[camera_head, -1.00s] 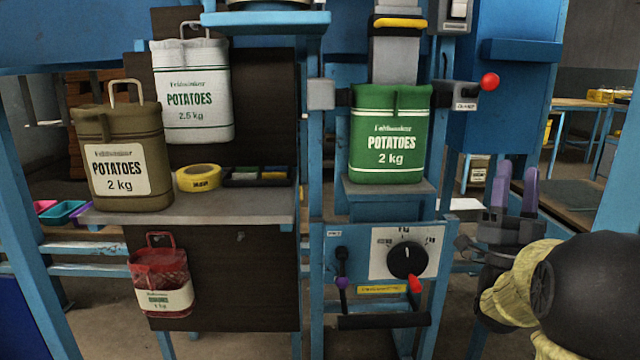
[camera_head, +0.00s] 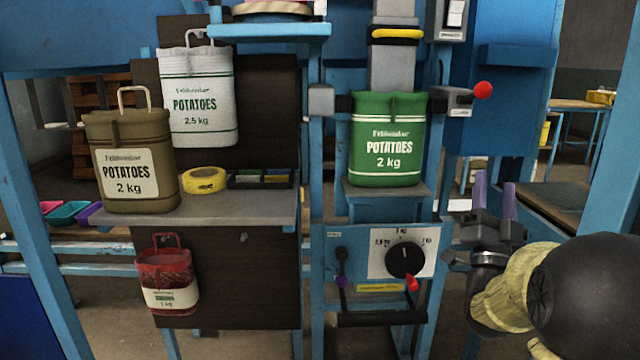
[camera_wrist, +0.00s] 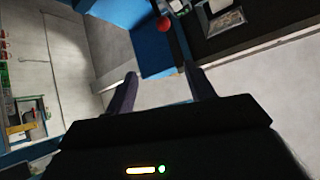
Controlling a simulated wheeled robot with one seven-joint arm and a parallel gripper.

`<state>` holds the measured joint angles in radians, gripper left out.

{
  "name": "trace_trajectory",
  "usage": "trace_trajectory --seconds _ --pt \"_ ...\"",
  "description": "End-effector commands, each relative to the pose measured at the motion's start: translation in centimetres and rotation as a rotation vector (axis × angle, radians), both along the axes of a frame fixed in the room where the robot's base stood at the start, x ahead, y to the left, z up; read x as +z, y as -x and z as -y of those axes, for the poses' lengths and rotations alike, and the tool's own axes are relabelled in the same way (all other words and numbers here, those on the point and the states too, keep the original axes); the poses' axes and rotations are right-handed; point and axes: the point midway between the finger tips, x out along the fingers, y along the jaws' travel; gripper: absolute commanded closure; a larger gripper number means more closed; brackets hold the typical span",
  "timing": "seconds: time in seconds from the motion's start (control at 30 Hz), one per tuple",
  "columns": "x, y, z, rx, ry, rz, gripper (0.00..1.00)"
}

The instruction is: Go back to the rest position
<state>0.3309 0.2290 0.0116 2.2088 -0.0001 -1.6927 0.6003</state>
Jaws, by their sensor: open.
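My gripper (camera_head: 495,192) is at the right in the head view, its two purple fingers pointing up, open and with nothing between them. It stands to the right of the machine with the dial and clear of the sacks. In the wrist view the two dark fingers (camera_wrist: 160,92) are spread apart and empty. A green potato sack (camera_head: 387,140) sits upright on the machine's small grey platform (camera_head: 385,196), apart from my gripper.
A brown sack (camera_head: 131,155) and a yellow tape roll (camera_head: 204,180) stand on the left shelf (camera_head: 240,208). A white sack (camera_head: 202,98) and a red sack (camera_head: 167,282) hang on the dark board. A red-knobbed lever (camera_head: 482,90) juts out above my gripper.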

Motion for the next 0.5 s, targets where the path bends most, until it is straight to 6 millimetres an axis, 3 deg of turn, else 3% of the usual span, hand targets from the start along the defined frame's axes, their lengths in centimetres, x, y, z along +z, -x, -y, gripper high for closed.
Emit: trace_trajectory --seconds 0.17,0.3,0.5 --pt "-1.6 -2.1 -1.0 -0.006 -0.020 -0.216 0.46" --pt "-4.5 -3.7 -2.7 0.000 -0.025 -0.456 0.46" --pt "-9.4 -4.0 -5.6 0.027 0.000 -0.804 0.46"
